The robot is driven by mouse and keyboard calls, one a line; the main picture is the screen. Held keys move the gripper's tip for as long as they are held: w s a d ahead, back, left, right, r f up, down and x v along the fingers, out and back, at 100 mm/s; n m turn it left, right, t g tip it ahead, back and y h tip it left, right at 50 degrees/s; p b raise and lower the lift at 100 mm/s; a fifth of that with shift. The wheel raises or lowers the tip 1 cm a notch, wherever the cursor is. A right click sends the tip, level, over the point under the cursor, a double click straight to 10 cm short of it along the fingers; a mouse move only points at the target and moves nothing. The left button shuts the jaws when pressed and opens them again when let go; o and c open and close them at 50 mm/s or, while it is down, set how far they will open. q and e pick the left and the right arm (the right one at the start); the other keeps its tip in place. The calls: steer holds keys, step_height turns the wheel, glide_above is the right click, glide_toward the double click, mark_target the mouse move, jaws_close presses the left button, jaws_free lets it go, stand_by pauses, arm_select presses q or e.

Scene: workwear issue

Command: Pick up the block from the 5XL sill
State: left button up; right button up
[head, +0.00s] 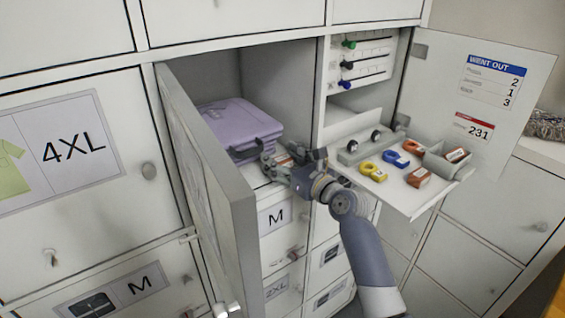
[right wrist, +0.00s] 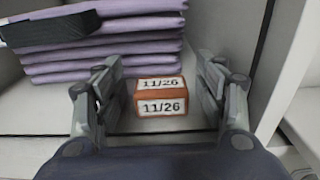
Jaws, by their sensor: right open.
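An orange-brown block (right wrist: 161,97) with white labels reading 11/26 lies on the pale floor of the open compartment, near its front sill (head: 262,187). In the head view the block (head: 285,160) is mostly hidden by my gripper. My right gripper (head: 279,163) reaches into the compartment from the right. In the right wrist view its two fingers (right wrist: 160,75) are open, one on each side of the block, with a gap visible on both sides. I cannot read a 5XL label on this compartment. My left gripper is not in view.
Folded lilac clothes (head: 235,122) are stacked behind the block. The open compartment door (head: 205,170) stands to the left. A fold-down shelf (head: 395,195) with yellow, blue and orange pieces (head: 373,171) is close on the right of my arm, below an open panel door (head: 470,95).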

steer(key=c, duration=1)
